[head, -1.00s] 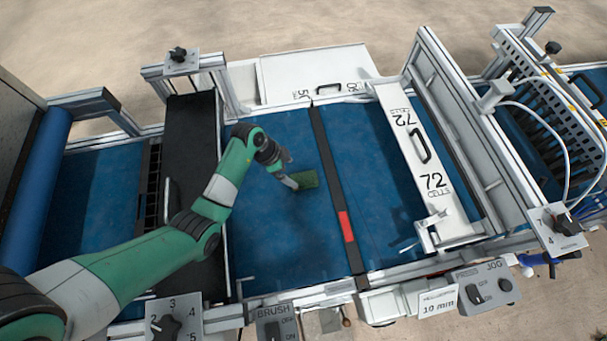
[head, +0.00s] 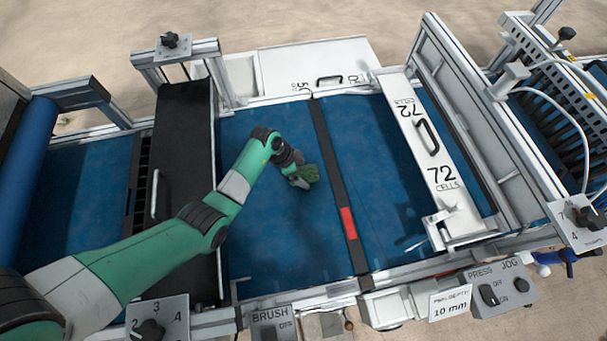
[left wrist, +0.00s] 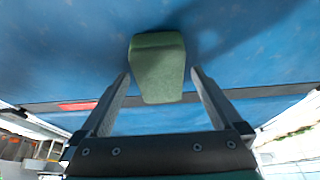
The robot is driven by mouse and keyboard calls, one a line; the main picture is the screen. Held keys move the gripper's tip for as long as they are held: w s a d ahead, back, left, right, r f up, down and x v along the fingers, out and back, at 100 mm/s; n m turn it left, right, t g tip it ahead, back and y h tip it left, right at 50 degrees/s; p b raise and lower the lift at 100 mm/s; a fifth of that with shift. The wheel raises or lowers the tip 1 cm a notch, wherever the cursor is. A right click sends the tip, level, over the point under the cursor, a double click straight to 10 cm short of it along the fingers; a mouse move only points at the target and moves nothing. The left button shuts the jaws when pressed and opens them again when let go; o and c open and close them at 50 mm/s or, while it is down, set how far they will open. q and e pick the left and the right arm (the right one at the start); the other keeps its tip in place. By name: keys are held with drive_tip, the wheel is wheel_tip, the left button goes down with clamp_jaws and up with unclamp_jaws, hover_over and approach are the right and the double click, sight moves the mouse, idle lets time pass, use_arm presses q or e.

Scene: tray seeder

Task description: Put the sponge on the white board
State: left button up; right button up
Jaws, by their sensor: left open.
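The green sponge (head: 309,171) lies on the blue belt, left of the dark strip, in the head view. My left gripper (head: 300,181) is right at it and covers part of it. In the left wrist view the sponge (left wrist: 158,68) shows between the two spread fingertips of my left gripper (left wrist: 160,76), with blue visible on both sides of it. A white board marked 72 cells (head: 432,150) stands to the right; another white board marked 50 (head: 290,63) lies beyond the belt. My right gripper is not in view.
The blue belt (head: 265,240) is clear around the sponge. A dark strip with a red mark (head: 348,224) crosses it. A black cover (head: 185,140) is at the left, a metal frame (head: 470,120) at the right. Control boxes (head: 490,290) line the front edge.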

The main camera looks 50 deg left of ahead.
use_arm(q)
drive_tip(key=shift+f, duration=0.25)
idle(0.3)
drive_tip(key=c, duration=1.5)
